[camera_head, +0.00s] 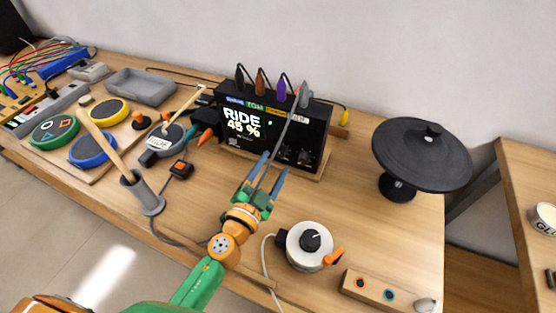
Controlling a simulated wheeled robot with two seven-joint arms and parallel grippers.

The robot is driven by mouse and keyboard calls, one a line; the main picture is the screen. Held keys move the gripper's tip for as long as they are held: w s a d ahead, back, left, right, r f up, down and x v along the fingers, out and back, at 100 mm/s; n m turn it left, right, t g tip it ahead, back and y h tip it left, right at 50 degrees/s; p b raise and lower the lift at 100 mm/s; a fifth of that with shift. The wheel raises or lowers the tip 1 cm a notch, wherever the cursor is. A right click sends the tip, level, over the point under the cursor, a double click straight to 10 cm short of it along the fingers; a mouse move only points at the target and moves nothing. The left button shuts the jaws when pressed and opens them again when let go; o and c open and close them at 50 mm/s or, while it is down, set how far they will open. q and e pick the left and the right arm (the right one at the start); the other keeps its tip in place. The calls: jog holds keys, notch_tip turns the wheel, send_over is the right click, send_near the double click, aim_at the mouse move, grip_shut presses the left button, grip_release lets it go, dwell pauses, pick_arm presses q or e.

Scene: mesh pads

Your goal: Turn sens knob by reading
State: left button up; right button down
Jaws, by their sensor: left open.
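The black drum module (256,146) stands on the table, its lit display (242,122) reading "RIDE 45 %". Dark knobs (310,157) sit at the lower right of its front; their labels and pointers are too small to read. My left gripper (274,166) is open in front of the module, its blue fingers pointing toward the lower front. The fingers appear apart from the knobs, though the exact gap is unclear. A thin grey line runs from the module's top past the gripper. My right gripper is not in view.
A black cymbal (430,155) stands on the right. A white round device with a black knob (310,243) and a wooden block (385,290) are near the front. Coloured pads (55,130), a stick holder (148,199) and a grey tray (140,87) fill the left.

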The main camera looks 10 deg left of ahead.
aim_at(280, 155)
pick_arm(q)
jog(key=w, duration=0.2)
jog(key=shift+w+d, duration=0.15)
jog(key=shift+w, duration=0.15)
jog(key=shift+w+d, duration=0.15)
jog(key=shift+w, duration=0.25)
jog(key=shift+c, duration=0.2)
grip_shut()
